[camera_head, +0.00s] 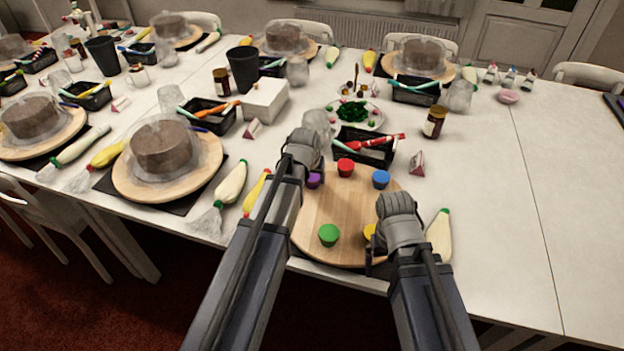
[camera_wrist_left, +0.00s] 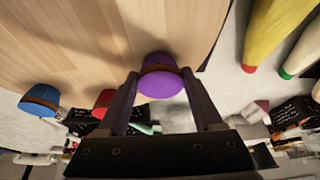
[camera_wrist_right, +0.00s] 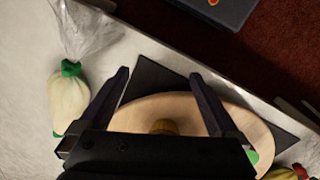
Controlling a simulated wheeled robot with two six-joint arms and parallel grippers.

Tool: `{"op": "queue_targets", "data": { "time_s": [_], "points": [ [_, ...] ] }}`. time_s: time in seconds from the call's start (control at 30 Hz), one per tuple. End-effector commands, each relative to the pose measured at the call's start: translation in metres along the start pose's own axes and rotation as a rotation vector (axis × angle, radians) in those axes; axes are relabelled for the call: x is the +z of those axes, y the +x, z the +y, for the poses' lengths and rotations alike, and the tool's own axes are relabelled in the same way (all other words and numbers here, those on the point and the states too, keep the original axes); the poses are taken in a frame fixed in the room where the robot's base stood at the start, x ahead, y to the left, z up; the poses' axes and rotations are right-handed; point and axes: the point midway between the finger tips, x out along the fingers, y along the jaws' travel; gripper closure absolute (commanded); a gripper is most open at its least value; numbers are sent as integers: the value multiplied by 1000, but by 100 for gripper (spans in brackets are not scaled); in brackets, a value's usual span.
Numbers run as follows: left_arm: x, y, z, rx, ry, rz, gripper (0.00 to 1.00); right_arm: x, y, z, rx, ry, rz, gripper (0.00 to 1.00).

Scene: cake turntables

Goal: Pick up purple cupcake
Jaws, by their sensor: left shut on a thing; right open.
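The purple cupcake (camera_head: 313,181) is at the left edge of the round wooden turntable (camera_head: 335,222), partly hidden behind my left arm. In the left wrist view the purple cupcake (camera_wrist_left: 161,82) sits between the fingers of my left gripper (camera_wrist_left: 158,88), which is shut on it. Whether it is lifted off the board is hard to tell. My right gripper (camera_wrist_right: 160,88) is open over the near right part of the turntable. The yellow cupcake (camera_wrist_right: 164,127) shows below its fingers, not held.
On the turntable are a red cupcake (camera_head: 346,167), a blue cupcake (camera_head: 381,179) and a green cupcake (camera_head: 328,235). A black basket (camera_head: 366,148) stands behind. Piping bags (camera_head: 231,184) lie left of the board and another (camera_head: 439,234) right.

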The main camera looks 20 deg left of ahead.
Motion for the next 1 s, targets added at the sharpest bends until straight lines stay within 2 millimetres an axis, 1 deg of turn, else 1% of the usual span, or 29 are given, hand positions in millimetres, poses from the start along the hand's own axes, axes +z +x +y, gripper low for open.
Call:
{"op": "queue_targets", "data": {
  "time_s": [0.17,0.37,0.47,0.8,0.9,1.0],
  "points": [
    [-1,-3,0,0,0,0,88,0,-4,0,0,0,0,3],
    [-7,-18,0,0,0,0,88,1,-19,2,0,0,0,3],
    [-12,-30,0,0,0,0,88,2,-32,3,0,0,0,3],
    [-33,-79,0,0,0,0,88,5,-85,8,0,0,0,3],
    [-37,-88,0,0,0,0,88,6,-95,9,0,0,0,3],
    [-38,-93,0,0,0,0,88,6,-100,10,0,0,0,3]
  ]
}}
